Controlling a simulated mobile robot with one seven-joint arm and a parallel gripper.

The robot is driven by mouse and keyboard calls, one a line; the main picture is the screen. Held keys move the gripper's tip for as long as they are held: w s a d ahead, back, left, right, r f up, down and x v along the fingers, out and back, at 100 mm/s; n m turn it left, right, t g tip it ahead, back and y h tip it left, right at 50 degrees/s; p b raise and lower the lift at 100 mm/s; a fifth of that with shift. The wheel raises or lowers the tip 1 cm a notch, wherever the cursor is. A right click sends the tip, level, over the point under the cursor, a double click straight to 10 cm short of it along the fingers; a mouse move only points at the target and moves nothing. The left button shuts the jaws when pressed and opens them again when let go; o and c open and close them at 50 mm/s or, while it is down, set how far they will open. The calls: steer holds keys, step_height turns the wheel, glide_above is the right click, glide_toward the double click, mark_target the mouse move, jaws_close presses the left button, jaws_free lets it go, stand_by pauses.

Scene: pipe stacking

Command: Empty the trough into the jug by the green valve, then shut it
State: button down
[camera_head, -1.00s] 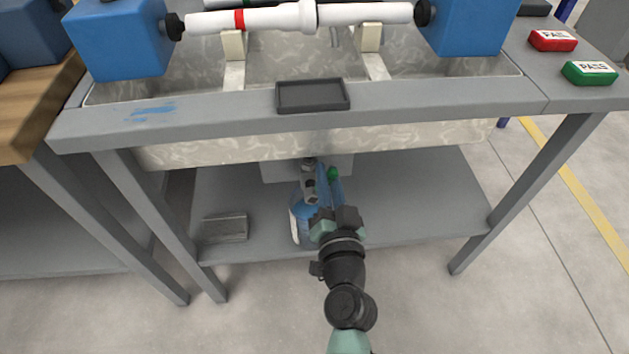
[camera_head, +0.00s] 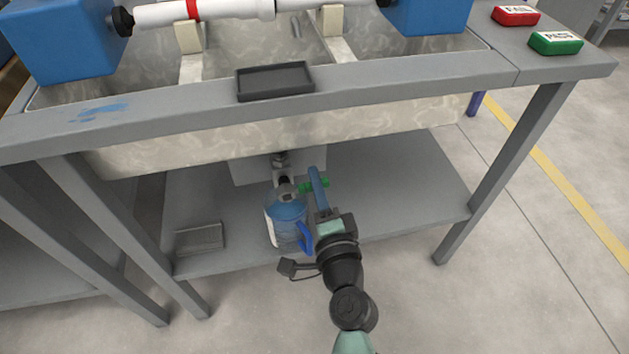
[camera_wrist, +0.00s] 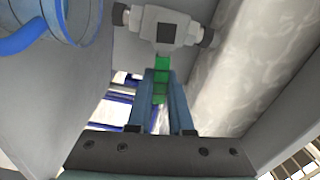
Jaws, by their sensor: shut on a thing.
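The stone-patterned trough (camera_head: 400,116) is set in the grey bench. Under it, a grey metal valve (camera_head: 281,168) has a green handle (camera_head: 313,184) pointing right. The blue jug (camera_head: 287,212) stands on the lower shelf beneath the valve, its handle to the right; I cannot tell its fill level. My gripper (camera_head: 317,180), with blue fingers, is at the green handle, right of the jug. In the wrist view, the green handle (camera_wrist: 161,75) lies between the fingers below the valve body (camera_wrist: 165,29). The jug's blue rim (camera_wrist: 72,22) shows at upper left.
A black tray (camera_head: 274,82) sits on the bench's front edge. A white pipe with a red band (camera_head: 235,10) rests above the trough between blue blocks. A grey ribbed object (camera_head: 199,239) lies on the lower shelf, left of the jug. Bench legs flank the opening.

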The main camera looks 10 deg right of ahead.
steer(key=shift+f+m, duration=0.5)
steer(key=shift+m, duration=0.3)
steer(key=c, duration=0.8)
jaws_free()
steer(key=shift+s, duration=0.15)
steer(key=s+b, duration=0.1)
steer(key=s, duration=1.1)
steer(key=shift+s, duration=0.4)
